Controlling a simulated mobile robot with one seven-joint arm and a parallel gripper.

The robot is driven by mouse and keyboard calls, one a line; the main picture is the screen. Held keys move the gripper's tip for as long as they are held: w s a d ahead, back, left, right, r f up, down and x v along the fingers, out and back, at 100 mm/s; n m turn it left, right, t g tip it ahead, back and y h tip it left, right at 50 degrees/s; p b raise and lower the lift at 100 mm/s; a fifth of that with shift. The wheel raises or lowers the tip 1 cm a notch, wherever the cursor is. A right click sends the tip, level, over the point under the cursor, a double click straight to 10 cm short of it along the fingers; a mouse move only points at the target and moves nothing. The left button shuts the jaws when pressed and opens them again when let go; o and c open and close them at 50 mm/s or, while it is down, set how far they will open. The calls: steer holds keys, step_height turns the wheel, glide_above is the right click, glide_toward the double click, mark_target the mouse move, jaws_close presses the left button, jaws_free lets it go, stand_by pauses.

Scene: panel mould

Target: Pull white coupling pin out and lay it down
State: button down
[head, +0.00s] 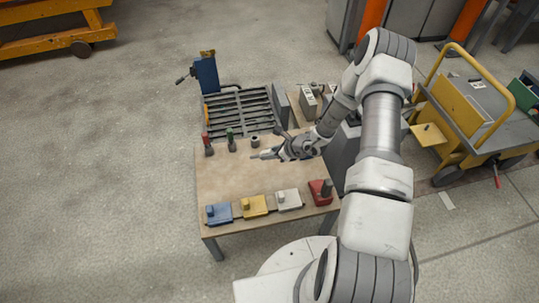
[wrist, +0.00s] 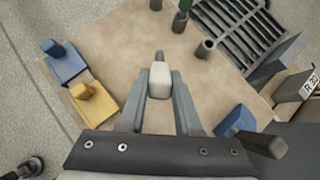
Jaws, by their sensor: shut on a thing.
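My gripper (wrist: 160,88) is shut on the white coupling pin (wrist: 159,82), which has a pale head and a grey end pointing away from the wrist. The wrist view shows the pin between the two fingers, over bare tabletop and apart from the short grey collar (wrist: 205,47). In the head view my gripper (head: 266,155) is over the back right part of the table (head: 235,177), near that collar (head: 255,141). I cannot tell whether the pin touches the tabletop.
Blue (head: 219,214), yellow (head: 254,206), white (head: 289,200) and red (head: 320,194) blocks line the table's front edge. Red (head: 208,145) and green (head: 231,140) pins stand at the back left. A slatted grate (head: 240,110) lies behind. The middle of the table is clear.

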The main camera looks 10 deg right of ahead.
steer(key=shift+w+d+f, duration=0.1)
steer(key=shift+w+f, duration=0.05)
steer(key=shift+f+b, duration=2.9)
steer(key=shift+f, duration=1.25)
steer(key=c, duration=0.5)
jaws_free()
steer(key=p+v, duration=0.5)
steer(key=v, duration=1.2)
steer(key=shift+s+r, duration=0.2)
